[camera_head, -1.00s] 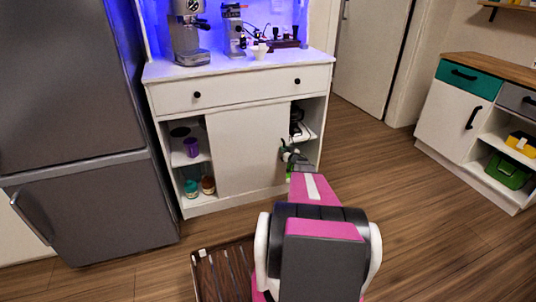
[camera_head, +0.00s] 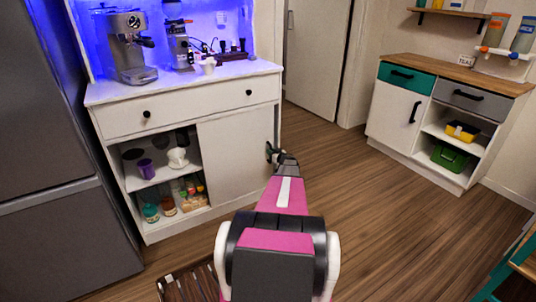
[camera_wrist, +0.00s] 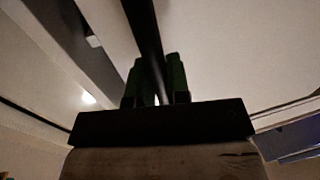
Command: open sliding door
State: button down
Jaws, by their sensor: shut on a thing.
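The white sliding door (camera_head: 236,152) stands at the right side of the espresso cabinet (camera_head: 184,119), in the lower part under the drawer. The left part of the lower cabinet is open. My gripper (camera_head: 272,156) is at the door's right edge, partly hidden by my own arm. In the wrist view, my gripper's two green fingers (camera_wrist: 157,84) are closed on either side of a dark bar, the door handle (camera_wrist: 145,30). The handle's full shape is hidden by the fingers.
The open shelves hold a purple cup (camera_head: 146,169), a white dripper (camera_head: 178,158) and several jars. An espresso machine (camera_head: 127,48) stands on top. A grey fridge (camera_head: 55,150) is close on the left. Wooden floor is clear to the right, before another cabinet (camera_head: 395,105).

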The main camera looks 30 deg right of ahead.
jog(key=c, duration=1.1)
grip_release()
jog(key=s+d, duration=0.1)
jog(key=s, duration=0.9)
jog(key=shift+s+d, duration=0.3)
jog(key=shift+d, duration=0.1)
